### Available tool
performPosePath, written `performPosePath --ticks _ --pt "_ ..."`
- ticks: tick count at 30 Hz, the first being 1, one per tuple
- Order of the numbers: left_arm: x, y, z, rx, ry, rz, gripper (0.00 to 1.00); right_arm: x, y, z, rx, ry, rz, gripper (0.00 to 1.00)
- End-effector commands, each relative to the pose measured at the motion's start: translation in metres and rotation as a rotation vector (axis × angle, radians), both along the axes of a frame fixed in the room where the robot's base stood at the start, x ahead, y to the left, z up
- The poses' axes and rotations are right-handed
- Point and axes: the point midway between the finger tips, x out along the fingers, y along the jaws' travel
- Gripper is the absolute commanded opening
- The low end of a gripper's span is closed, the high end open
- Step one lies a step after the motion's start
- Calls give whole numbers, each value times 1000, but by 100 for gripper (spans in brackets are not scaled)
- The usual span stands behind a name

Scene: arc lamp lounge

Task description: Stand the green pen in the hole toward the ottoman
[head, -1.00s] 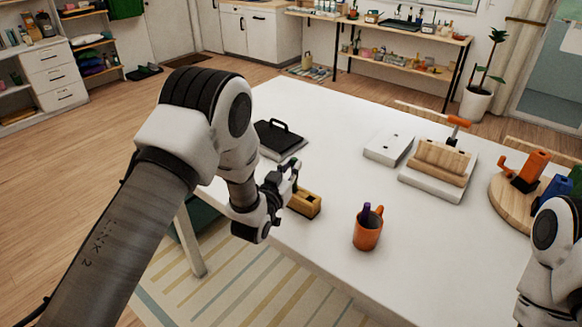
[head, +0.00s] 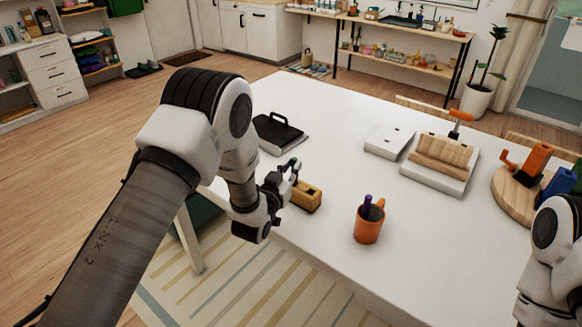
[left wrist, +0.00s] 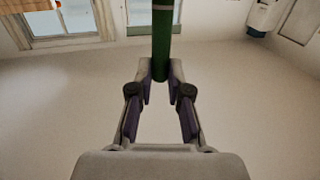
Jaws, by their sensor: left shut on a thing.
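My left gripper (head: 292,170) is shut on the green pen (left wrist: 162,40). In the left wrist view the pen stands out from between the fingertips and runs out of the top of the picture. In the head view only a small green end of it shows at the fingers. The wooden block (head: 309,198) lies on the white table just right of the gripper, near the table's edge. The gripper hides its left end, and its holes are too small to tell apart. A dark green piece (head: 203,216), possibly the ottoman, shows under the table at left. My right gripper is out of view.
An orange mug (head: 369,224) with a purple pen in it stands right of the block. A black case (head: 281,130), a white box (head: 389,141) and a wooden holder (head: 443,155) lie farther back. The table (head: 335,135) between them is clear.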

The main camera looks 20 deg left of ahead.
Motion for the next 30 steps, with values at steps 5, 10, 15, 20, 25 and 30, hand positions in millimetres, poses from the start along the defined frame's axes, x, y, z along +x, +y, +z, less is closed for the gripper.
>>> performPosePath --ticks 5,10,15,20,25,30 --pt "0 0 -6 0 0 0 0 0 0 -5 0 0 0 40" --pt "0 0 -6 0 0 0 46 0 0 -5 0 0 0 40" --pt "0 0 -6 0 0 0 46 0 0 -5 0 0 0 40" --pt "-2 0 -6 0 0 0 46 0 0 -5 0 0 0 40" --pt "-27 3 -7 0 4 0 46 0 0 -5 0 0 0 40" --pt "-72 7 -7 -1 5 0 46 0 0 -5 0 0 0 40"
